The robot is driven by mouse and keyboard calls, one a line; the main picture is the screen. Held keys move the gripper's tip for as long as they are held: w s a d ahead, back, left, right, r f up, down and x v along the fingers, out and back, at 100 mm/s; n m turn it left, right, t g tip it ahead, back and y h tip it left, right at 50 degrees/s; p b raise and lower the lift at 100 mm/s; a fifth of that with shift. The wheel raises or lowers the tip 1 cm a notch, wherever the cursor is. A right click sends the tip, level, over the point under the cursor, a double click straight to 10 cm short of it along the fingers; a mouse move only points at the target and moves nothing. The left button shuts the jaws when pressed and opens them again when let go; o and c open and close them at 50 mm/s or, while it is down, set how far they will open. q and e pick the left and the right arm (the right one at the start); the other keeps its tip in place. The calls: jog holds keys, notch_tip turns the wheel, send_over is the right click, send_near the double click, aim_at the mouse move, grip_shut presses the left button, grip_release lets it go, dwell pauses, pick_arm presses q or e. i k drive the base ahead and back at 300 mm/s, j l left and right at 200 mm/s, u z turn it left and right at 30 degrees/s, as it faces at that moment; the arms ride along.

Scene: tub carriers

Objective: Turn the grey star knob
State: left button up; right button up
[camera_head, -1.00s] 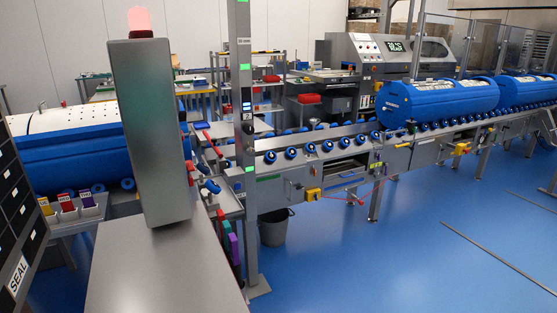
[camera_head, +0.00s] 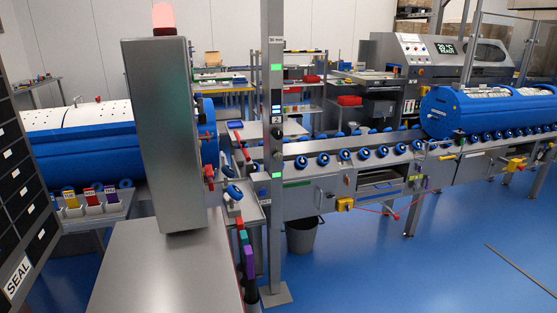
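I cannot make out a grey star knob in the head view. A grey upright post (camera_head: 272,90) stands in the middle, with green lights, a small display and small dark round parts (camera_head: 278,133) too small to identify. A tall grey cabinet (camera_head: 163,130) with a lit red lamp (camera_head: 163,15) on top stands left of the post. Red handles (camera_head: 209,176) show between the cabinet and the post. Neither of my grippers is in view.
A roller conveyor (camera_head: 390,165) runs right from the post, carrying a blue tub (camera_head: 480,112). Another blue tub (camera_head: 80,145) lies at left. A bin (camera_head: 302,236) stands under the conveyor.

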aim_at(277, 157)
jog(key=i+l, duration=0.1)
jog(key=l, duration=0.2)
jog(key=i+l, duration=0.1)
jog(key=l, duration=0.2)
jog(key=i+l+u, duration=0.1)
jog(key=l, duration=0.2)
jog(key=i+l+u, duration=0.1)
jog(key=i+l, duration=0.2)
jog(key=i+l+u, duration=0.1)
jog(key=i+l, duration=0.15)
jog(key=l, duration=0.3)
jog(key=i+l+u, duration=0.1)
jog(key=i+l, duration=0.2)
jog(key=l, duration=0.1)
